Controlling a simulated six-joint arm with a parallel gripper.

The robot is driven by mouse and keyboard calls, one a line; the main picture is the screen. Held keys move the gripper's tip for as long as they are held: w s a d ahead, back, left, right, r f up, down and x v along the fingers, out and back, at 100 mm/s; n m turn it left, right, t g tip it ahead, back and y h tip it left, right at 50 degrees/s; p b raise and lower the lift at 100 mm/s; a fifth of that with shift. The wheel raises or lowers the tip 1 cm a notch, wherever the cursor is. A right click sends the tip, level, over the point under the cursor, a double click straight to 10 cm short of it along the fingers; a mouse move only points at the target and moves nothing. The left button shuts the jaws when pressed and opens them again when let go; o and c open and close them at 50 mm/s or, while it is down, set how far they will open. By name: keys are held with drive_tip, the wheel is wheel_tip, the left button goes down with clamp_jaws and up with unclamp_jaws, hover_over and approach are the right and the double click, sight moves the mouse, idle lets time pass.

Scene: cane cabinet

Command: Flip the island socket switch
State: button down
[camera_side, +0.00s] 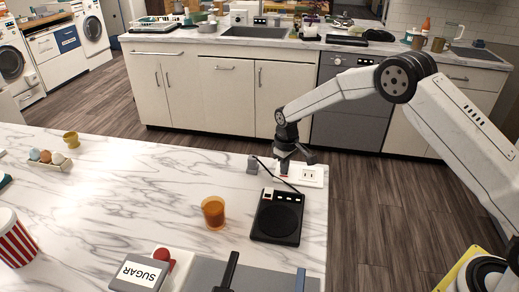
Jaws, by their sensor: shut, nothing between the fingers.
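The island socket (311,175) is a white plate with dark outlets, set at the right edge of the marble island. My gripper (284,170) points down at the socket's left end. It is shut and empty. A small red spot shows beside the fingertips, and the fingers partly hide that end of the socket, so the switch itself is not clear. I cannot tell whether the fingertips touch it. A dark cord passes near the fingers, and a grey plug (253,165) stands left of the socket.
A black hot plate (277,217) lies just in front of the socket. An amber cup (213,212) stands left of it. A sugar box (140,273) and a grey board (205,274) are at the front edge. The marble island top (130,180) is clear in the middle.

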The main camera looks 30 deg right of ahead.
drive_tip(key=shift+r, duration=3.5)
drive_tip(key=shift+s+r, duration=0.25)
drive_tip(key=shift+s, duration=0.2)
drive_tip(key=s+d+r+m+t, duration=0.1)
drive_tip(key=s, duration=1.2)
drive_tip(key=s+d+r+m+t, duration=0.1)
drive_tip(key=s+r+m, duration=0.1)
drive_tip(key=s, duration=1.2)
drive_tip(key=shift+r+t, duration=0.3)
